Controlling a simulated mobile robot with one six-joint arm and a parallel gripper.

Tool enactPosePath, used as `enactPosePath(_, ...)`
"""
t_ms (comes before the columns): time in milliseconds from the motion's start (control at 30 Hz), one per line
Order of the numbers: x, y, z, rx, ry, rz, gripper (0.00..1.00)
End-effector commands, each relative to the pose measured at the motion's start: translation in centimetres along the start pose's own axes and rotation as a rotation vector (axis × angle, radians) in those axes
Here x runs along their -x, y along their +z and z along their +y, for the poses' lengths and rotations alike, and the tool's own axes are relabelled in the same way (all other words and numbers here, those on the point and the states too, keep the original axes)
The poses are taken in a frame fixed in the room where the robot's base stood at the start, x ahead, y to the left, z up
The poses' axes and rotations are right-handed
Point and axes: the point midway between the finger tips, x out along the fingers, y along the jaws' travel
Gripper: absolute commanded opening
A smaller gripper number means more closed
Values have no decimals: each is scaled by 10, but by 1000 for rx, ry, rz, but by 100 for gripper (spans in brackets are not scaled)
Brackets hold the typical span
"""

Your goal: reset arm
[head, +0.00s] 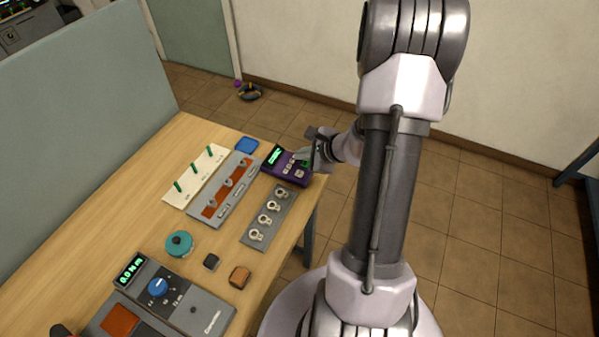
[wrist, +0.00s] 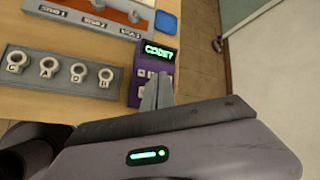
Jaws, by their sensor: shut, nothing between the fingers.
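My arm rises at the right of the head view, with my gripper (head: 306,157) at the purple keypad (head: 284,164) on the table's far right corner. The gripper is shut and holds nothing. In the wrist view its fingers (wrist: 158,92) lie over the lower keys of the purple keypad (wrist: 155,57), whose green display reads "CODE?". I cannot tell whether the fingertips touch the keys. The fingers hide part of the keypad.
The wooden table (head: 120,220) also holds a grey plate with rings (head: 269,216), a grey and red panel (head: 224,188), a white board with green pegs (head: 196,174), a blue pad (head: 247,145), a teal round object (head: 179,243) and a grey meter (head: 175,297). Open floor lies right of the table.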

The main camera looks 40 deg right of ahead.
Motion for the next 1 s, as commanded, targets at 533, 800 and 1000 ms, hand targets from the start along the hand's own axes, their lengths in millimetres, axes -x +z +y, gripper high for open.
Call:
enactPosePath(533, 56, 192, 51, 620, 165, -256, 0)
enactPosePath(800, 190, 257, 199, 1589, 323, -293, 0)
enactPosePath(1000, 219, 239, 212, 1830, 287, -200, 0)
